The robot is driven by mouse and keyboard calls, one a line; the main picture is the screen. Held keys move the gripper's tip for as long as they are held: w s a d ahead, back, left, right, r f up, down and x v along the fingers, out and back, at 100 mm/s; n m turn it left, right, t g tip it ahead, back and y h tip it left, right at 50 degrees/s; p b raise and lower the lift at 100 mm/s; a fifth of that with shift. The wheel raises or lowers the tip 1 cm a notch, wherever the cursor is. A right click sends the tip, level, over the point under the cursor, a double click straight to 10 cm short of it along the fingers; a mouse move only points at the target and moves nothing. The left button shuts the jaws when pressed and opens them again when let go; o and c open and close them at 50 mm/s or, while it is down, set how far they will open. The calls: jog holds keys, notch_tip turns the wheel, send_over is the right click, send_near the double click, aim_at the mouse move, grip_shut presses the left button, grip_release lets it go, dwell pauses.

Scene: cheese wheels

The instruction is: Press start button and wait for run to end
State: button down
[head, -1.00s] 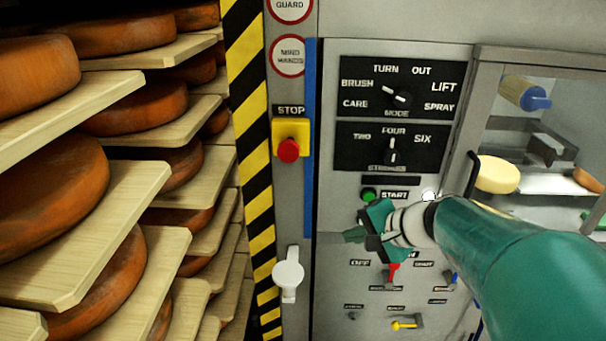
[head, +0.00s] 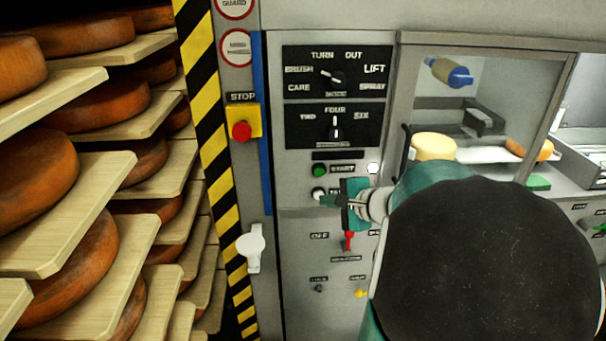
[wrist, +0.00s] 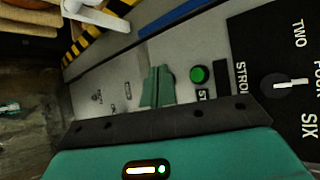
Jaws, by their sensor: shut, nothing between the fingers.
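The green start button (head: 319,170) sits on the grey machine panel (head: 297,225), beside the START label. It also shows in the wrist view (wrist: 199,75), to the right of my fingers. A white button (head: 319,193) sits just below it, partly behind my fingertips. My gripper (head: 326,201) is shut and empty, with its teal fingers together just below the start button in the head view; the wrist view also shows the closed fingers (wrist: 158,88). I cannot tell whether the fingertips touch the panel. A round white lamp (head: 372,168) is right of the START label.
The mode dial (head: 332,78) and strokes dial (head: 335,130) are above. A red STOP button (head: 241,131) is on the left post, with a white handle (head: 251,246) below. Shelves of cheese wheels fill the left. A pale cheese wheel (head: 433,147) sits in the machine.

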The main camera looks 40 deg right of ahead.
aim_at(319, 171)
jog(key=shift+d+f, duration=0.1)
jog(key=shift+d, duration=0.05)
jog(key=shift+w+d, duration=0.8)
jog(key=shift+w, duration=0.45)
jog(key=shift+w+d, duration=0.85)
jog(key=shift+w, duration=0.35)
jog(key=shift+w+d, duration=0.8)
jog(key=shift+w, duration=0.45)
jog(key=shift+w+d, duration=0.1)
jog(key=shift+w+d, duration=0.15)
jog(key=shift+w, duration=0.1)
